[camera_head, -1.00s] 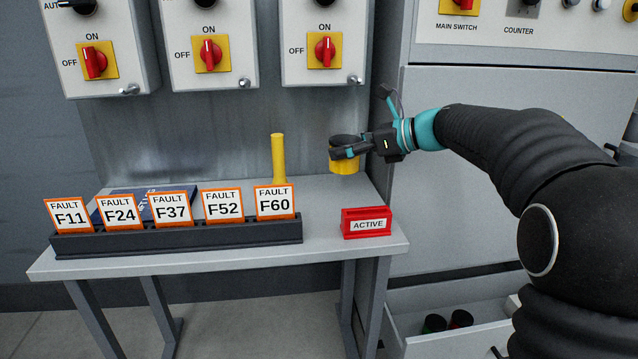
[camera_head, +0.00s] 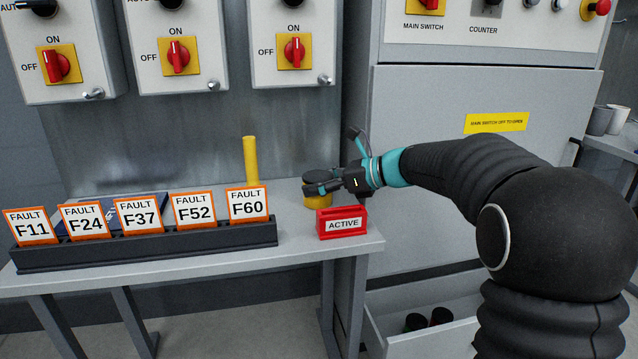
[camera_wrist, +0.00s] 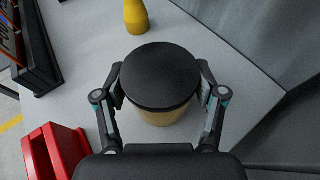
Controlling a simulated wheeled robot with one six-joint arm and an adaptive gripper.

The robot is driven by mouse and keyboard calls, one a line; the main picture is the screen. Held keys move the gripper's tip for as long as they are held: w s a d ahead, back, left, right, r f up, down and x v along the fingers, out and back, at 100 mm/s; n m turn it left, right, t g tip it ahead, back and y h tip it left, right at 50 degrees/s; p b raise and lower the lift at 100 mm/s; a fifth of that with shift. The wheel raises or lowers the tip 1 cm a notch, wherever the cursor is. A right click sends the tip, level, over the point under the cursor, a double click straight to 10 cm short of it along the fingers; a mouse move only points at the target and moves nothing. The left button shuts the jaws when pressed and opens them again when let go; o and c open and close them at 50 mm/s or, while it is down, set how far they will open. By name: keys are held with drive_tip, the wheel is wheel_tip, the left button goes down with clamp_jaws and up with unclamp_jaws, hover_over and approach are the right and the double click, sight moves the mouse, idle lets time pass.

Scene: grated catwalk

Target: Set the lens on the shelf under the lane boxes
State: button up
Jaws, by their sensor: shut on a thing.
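The lens (camera_head: 317,200) is a short yellow cylinder with a black top. My gripper (camera_head: 322,190) is shut around its sides, low over the right end of the grey shelf (camera_head: 190,262) under the lane boxes. In the wrist view the lens (camera_wrist: 160,78) stands upright between both fingers (camera_wrist: 160,95), its black top facing the camera. I cannot tell whether its underside touches the shelf. The lane boxes (camera_head: 291,75) hang on the wall above, each with a red switch on a yellow plate.
A red ACTIVE holder (camera_head: 342,234) stands just in front of the lens. A yellow post (camera_head: 251,162) stands behind and left. A dark rack (camera_head: 150,250) with several FAULT cards fills the front left. An open drawer (camera_head: 430,335) with dark cylinders is below right.

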sight(353, 214)
drive_tip(key=o, duration=1.2)
drive_tip(key=shift+f, duration=0.1)
drive_tip(key=shift+o, duration=0.2)
drive_tip(key=shift+d+r, duration=0.1)
drive_tip(key=shift+r, duration=0.1)
drive_tip(key=v, duration=1.2)
drive_tip(key=s+f+n+h, duration=0.1)
drive_tip(key=s, duration=0.2)
drive_tip(key=s+n+h, duration=0.1)
drive_tip(key=s+n, duration=0.1)
drive_tip(key=s, duration=0.1)
drive_tip(key=s+a+f+n+h+p, duration=0.1)
drive_tip(key=s, duration=0.2)
drive_tip(key=shift+s+f+n+g, duration=0.25)
drive_tip(key=shift+f+n+g, duration=0.05)
drive_tip(key=shift+n+g, duration=0.1)
drive_tip(key=s+d+f+n+h, duration=0.3)
drive_tip(key=s+n, duration=0.2)
drive_tip(key=s, duration=0.2)
drive_tip(key=s+d+f+n+t+h, duration=0.1)
drive_tip(key=s+d+f+n+h, duration=0.2)
drive_tip(key=s+n, duration=0.3)
drive_tip(key=s+d+f+n+t+h, duration=0.1)
drive_tip(key=s+d+f+n+h, duration=0.3)
drive_tip(key=s, duration=0.6)
drive_tip(key=shift+f+n, duration=0.6)
drive_tip(key=shift+n, duration=0.3)
